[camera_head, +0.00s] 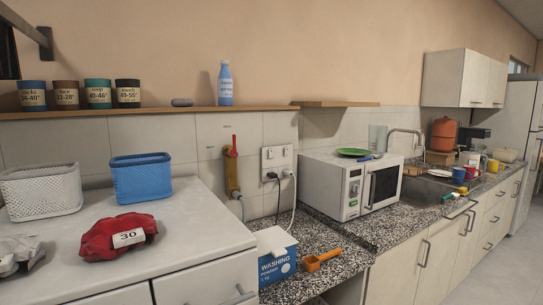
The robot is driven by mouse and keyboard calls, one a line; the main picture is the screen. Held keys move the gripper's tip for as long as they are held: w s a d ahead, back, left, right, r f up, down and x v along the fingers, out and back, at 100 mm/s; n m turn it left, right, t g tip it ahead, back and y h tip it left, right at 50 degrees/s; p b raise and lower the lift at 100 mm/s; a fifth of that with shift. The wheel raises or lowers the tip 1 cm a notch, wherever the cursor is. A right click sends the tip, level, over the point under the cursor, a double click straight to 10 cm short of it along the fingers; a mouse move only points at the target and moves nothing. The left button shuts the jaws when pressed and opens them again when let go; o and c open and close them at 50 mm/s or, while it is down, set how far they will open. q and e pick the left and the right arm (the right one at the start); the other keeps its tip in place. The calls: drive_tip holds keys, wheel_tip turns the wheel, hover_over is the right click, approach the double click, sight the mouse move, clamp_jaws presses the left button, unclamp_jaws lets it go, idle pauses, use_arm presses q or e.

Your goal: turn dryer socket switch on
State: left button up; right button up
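A white double wall socket (277,160) is on the tiled wall, left of the microwave and above the granite counter. A dark plug with a black cable sits in its left half, and a white cable hangs from its right half. Small switches seem to be on the upper part of the plate, but they are too small to tell on from off. No label shows which half belongs to the dryer, and the dryer is not clearly identifiable. Neither of my grippers is in view.
A washing powder box (277,262) and an orange scoop (322,260) stand on the counter below the socket. A microwave (350,185) is to the right. A yellow fitting with a red handle (232,165) is left of it. Baskets (141,180) and red cloth (118,238) lie further left.

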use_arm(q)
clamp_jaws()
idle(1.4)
